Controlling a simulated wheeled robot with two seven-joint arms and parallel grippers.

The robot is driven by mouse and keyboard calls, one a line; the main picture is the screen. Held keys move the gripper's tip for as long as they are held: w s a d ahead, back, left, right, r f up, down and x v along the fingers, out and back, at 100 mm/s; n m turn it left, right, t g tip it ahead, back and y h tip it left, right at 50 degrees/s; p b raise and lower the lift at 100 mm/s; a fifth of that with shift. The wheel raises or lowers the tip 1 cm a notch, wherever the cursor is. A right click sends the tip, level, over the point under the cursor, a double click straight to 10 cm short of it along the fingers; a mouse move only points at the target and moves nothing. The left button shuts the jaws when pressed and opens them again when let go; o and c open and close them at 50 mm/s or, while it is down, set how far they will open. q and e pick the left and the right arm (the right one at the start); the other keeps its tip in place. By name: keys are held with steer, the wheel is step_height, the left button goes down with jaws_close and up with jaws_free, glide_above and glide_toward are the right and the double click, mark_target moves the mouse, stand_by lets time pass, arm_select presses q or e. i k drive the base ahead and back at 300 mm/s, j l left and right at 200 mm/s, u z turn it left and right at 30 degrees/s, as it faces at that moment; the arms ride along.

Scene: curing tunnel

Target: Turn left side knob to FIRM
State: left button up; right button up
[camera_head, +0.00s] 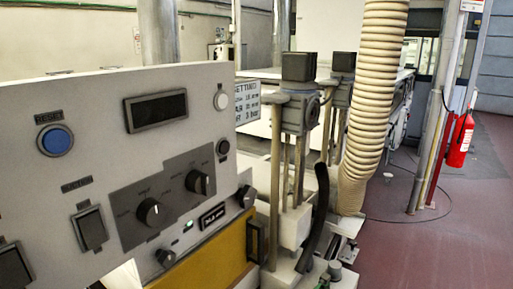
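The control panel (95,115) of a machine fills the left half of the view. A dark grey plate (168,195) on it carries two black knobs, each with a white mark. The left knob (151,212) is lower and nearer, and the right knob (198,182) is higher and further right. The small lettering around the knobs is too blurred to read, so I cannot tell which setting either points to. Neither of my grippers shows in this view.
The panel also bears a blue button (55,140), a dark display (156,110), a rocker switch (89,229) and a smaller knob (165,257). A yellow panel (205,262) lies below. A ribbed hose (372,95) stands right. Red floor (440,240) is open at far right.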

mark_target(166, 258)
steer(key=k+j+u, duration=0.2)
steer(key=j+u, duration=0.2)
steer(key=k+j+u, duration=0.15)
steer(key=j+u, duration=0.25)
steer(key=l+u, duration=0.15)
steer(key=l, duration=0.25)
steer(key=k+l+u, duration=0.15)
steer(key=l, duration=0.3)
steer(key=l+u, duration=0.1)
steer(key=l, duration=0.3)
steer(key=k+l+u, duration=0.15)
steer(key=l, duration=0.25)
steer(key=l+u, duration=0.15)
steer(key=l, duration=0.25)
steer(key=k+l+u, duration=0.15)
steer(key=l, duration=0.2)
steer(key=k+l+u, duration=0.15)
steer(key=l, duration=0.25)
